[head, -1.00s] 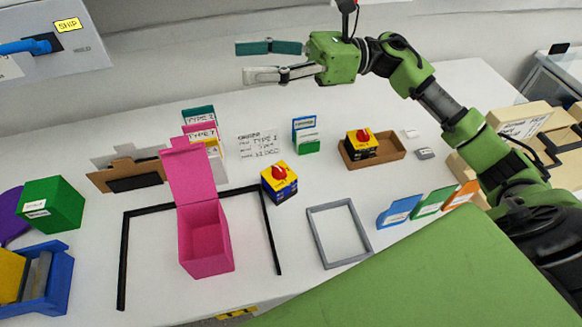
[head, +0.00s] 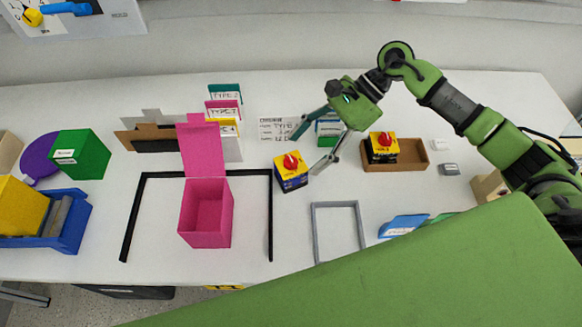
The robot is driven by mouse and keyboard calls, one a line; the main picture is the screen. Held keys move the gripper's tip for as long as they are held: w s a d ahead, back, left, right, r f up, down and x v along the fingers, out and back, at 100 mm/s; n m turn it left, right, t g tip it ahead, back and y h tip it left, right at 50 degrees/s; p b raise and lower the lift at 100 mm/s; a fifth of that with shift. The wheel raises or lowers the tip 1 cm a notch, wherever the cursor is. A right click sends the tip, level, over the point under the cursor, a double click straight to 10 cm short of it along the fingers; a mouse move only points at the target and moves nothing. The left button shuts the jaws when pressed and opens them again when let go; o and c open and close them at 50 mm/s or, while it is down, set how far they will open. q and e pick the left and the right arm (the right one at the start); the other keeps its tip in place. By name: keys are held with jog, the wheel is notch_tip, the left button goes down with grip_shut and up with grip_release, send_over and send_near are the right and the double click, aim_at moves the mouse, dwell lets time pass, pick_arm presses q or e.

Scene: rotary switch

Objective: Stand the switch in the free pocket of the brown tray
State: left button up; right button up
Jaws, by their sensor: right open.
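A rotary switch (head: 291,172) with a yellow top, red knob and dark blue body stands on the white table, right of the black frame. The brown tray (head: 413,167) lies further right; a like switch (head: 382,147) stands in its left part, and its right pocket is empty. My right gripper (head: 307,156) is open and empty, its fingers pointing down and left, in the picture beside the loose switch on its right; I cannot tell how high above the table it is. My left gripper is not in view.
An open pink box (head: 206,213) stands inside the black frame (head: 131,216). Behind my right fingers is a green-and-blue card holder (head: 329,128). A blue card holder (head: 403,225) stands near the front.

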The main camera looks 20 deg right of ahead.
aim_at(291, 163)
jog(key=p+x, duration=0.2)
jog(key=x, duration=0.2)
jog(key=shift+a+f, duration=0.1)
jog(key=shift+a, duration=0.35)
jog(key=shift+a+f, duration=0.3)
jog(key=shift+f, duration=0.05)
jog(key=c, duration=1.4)
jog(key=shift+c, duration=0.3)
jog(key=shift+r, duration=0.15)
